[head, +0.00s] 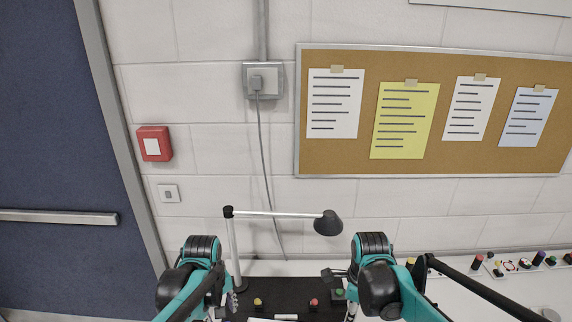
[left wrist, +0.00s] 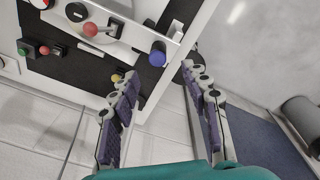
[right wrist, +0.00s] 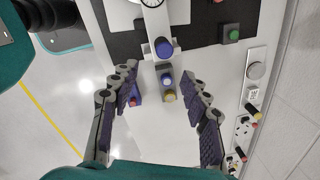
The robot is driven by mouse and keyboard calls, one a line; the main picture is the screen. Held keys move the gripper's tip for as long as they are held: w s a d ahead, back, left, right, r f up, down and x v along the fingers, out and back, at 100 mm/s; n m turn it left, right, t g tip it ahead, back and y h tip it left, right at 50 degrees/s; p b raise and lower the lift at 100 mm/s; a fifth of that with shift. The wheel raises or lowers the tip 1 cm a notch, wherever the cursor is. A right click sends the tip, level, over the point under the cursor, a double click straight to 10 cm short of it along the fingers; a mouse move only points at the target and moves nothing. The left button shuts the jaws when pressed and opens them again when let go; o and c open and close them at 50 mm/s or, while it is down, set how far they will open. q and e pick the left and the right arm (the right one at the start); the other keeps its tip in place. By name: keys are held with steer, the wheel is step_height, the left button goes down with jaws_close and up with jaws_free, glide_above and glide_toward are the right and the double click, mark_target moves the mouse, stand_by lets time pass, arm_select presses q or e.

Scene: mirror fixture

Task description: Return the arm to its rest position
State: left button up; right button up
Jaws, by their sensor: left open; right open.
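In the head view both my teal and black arms rise from the bottom edge, the left arm (head: 190,275) and the right arm (head: 378,280), over a bench with a black mat (head: 276,292). In the left wrist view my left gripper (left wrist: 158,82) is open and empty at the bench's edge, near a dark blue knob (left wrist: 157,55).
A desk lamp (head: 328,223) stands between my arms. A green button (right wrist: 232,34) and sockets (right wrist: 243,130) are in the right wrist view. A corkboard (head: 365,140) hangs behind.

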arm_select(q)
steer(key=s+f+m+t+b, duration=0.3)
steer(key=s+m+t+b, duration=0.3)
steer(key=s, duration=0.7)
steer(key=shift+s+a+m+b, duration=0.35)
steer(key=shift+m+b, duration=0.2)
steer(key=shift+m, duration=0.15)
arm_select(e)
steer(key=s+f+n+t, duration=0.2)
steer(key=s+n, duration=0.4)
steer(key=n, duration=0.5)
steer(key=s+f+n+t, duration=0.2)
steer(key=s+n+t, duration=0.2)
steer(key=s+n, duration=0.3)
steer(key=n, duration=0.4)
steer(key=shift+s+d+n, duration=0.3)
steer(key=shift+d, duration=0.05)
arm_select(q)
steer(key=shift+f, duration=0.1)
arm_select(e)
steer(key=shift+f, duration=0.15)
